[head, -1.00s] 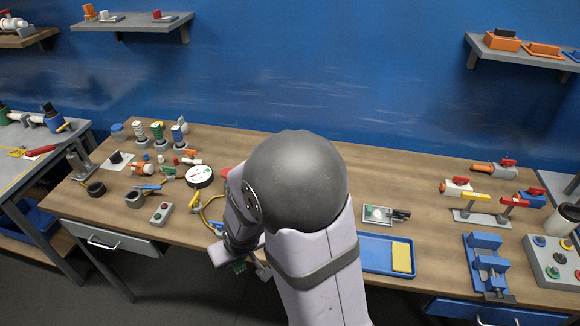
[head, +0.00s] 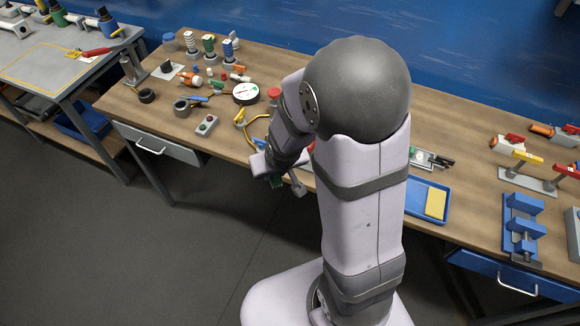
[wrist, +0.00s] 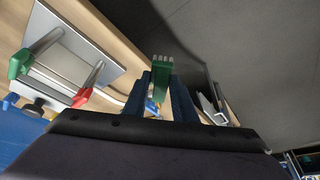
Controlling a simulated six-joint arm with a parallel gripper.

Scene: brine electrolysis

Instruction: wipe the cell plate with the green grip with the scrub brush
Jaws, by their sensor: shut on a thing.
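My gripper (wrist: 160,95) is shut on the scrub brush (wrist: 161,68), a green block with pale bristles at its tip in the wrist view. In the head view the brush (head: 276,181) is a small green patch beside my gripper, in front of the table edge. In the wrist view a green grip (wrist: 19,64) and a red grip (wrist: 82,97) stand on thin metal pieces over a pale grey board at the left. The brush is to the right of both grips and apart from them. In the head view my arm hides most of this spot.
A blue tray (head: 413,210) with a yellow sponge (head: 435,203) lies right of my arm. A round gauge (head: 246,93), a button box (head: 206,125) and several small parts crowd the table's left. A blue vise (head: 522,225) is at the right. The front floor is clear.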

